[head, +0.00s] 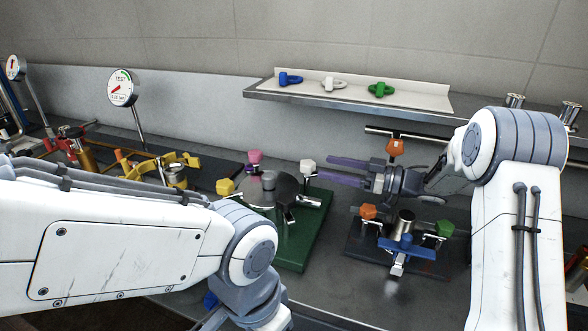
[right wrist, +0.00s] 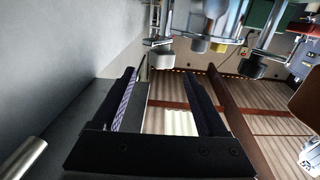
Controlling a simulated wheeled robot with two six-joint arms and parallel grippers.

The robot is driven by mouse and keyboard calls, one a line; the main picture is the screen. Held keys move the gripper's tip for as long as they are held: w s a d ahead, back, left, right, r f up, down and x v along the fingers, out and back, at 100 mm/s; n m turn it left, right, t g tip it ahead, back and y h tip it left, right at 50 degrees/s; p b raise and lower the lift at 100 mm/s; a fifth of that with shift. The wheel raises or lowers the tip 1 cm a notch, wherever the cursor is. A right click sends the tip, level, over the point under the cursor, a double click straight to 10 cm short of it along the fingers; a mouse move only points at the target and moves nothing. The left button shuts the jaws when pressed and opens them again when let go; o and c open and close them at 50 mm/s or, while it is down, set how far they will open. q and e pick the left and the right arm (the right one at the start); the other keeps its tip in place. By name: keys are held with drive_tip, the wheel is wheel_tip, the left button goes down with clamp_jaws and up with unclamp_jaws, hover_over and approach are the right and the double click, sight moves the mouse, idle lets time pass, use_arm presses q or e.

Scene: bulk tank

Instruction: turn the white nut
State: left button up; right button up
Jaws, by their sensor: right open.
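The white nut (head: 308,167) sits at the back right of a round grey fixture (head: 270,190) on a green base (head: 310,245). A pink nut (head: 254,157) and a yellow nut (head: 225,187) are on the same fixture. My right gripper (head: 325,169) is open and empty. Its two long fingers point left, with their tips just right of the white nut. In the right wrist view the open fingers (right wrist: 165,88) show, and a pale nut-like shape (right wrist: 157,42) lies beyond their tips. My left gripper's jaws are not seen; that arm runs out at the bottom edge.
A wall shelf (head: 350,105) holds blue, white and green parts. A gauge (head: 123,88) stands at the left.

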drive_tip(key=p+x, duration=0.1)
drive_tip(key=x, duration=0.9)
drive_tip(key=shift+s+a, duration=0.1)
drive_tip(key=shift+a, duration=0.05)
clamp_jaws()
